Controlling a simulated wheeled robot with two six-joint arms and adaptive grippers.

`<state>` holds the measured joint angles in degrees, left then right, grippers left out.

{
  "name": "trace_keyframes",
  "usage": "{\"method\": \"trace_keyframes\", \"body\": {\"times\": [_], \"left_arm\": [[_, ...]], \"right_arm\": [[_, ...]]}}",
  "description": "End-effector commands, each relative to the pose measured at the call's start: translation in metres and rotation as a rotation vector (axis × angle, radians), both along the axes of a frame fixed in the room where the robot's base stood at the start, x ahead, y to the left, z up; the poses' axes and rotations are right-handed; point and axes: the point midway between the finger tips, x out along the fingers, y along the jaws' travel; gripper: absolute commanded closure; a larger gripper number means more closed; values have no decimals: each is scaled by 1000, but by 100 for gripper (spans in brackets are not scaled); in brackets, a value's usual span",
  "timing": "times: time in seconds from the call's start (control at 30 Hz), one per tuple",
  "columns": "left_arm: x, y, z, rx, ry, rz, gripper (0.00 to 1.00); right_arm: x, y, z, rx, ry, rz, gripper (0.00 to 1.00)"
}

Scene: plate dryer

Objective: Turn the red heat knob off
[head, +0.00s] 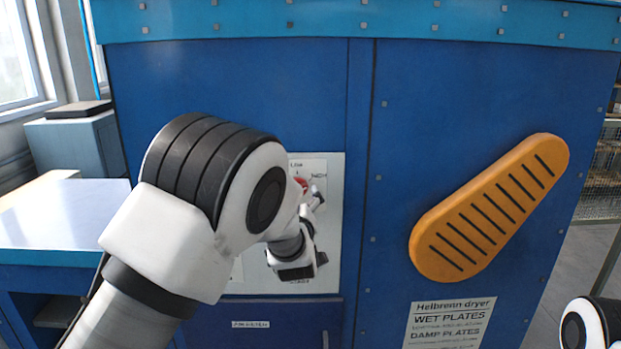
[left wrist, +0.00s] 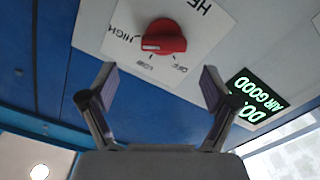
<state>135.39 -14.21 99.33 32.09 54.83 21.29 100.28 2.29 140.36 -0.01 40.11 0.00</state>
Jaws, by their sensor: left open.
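The red heat knob (left wrist: 163,38) sits on a white label plate on the blue cabinet. In the left wrist view its raised grip lies roughly across the picture, with a small light mark towards its left end, on the HIGH side. HIGH is printed to its left, LOW below it and OFF to the lower right. My left gripper (left wrist: 157,72) is open, its two fingers spread on either side below the knob, apart from it. In the head view the knob (head: 301,184) shows only partly, beside the gripper fingers (head: 317,197).
A lit green sign (left wrist: 254,98) is right of the plate in the left wrist view. A table (head: 60,215) stands at left. My right arm shows at the lower right edge.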

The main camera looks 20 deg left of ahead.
Motion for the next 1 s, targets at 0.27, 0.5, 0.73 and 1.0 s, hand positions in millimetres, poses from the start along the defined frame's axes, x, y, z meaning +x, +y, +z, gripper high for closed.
{"method": "trace_keyframes", "body": {"times": [0.27,0.5,0.73,1.0], "left_arm": [[44,14,2,-2,4,1,12],[72,22,-2,0,5,1,12],[73,22,-3,1,5,0,12],[73,22,-4,1,5,0,73]], "right_arm": [[0,0,26,0,1,0,59],[0,0,37,0,0,0,59],[0,0,36,0,1,0,59],[0,0,35,0,1,0,59]]}}
